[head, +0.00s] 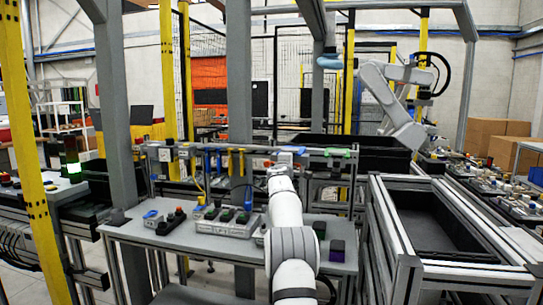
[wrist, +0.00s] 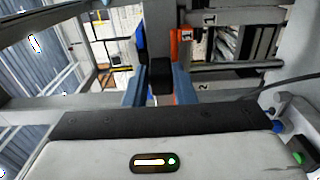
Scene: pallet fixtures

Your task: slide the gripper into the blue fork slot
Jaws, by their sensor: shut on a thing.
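My arm reaches up from the bottom of the head view to the rail of a rack. My gripper (head: 287,155) is at that rail, small and partly hidden by my wrist. In the wrist view my gripper (wrist: 160,88) has its two blue-grey fingers shut on a dark block (wrist: 160,75). A blue piece (wrist: 140,42) and an orange piece (wrist: 180,48) show just beyond the block, left and right of it. I cannot tell whether the blue piece is the blue fork slot, or whether the block touches either piece.
A grey tray with switches (head: 228,220) and a dark purple block (head: 337,250) stand on the bench below. A framed black bin (head: 440,228) is at right.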

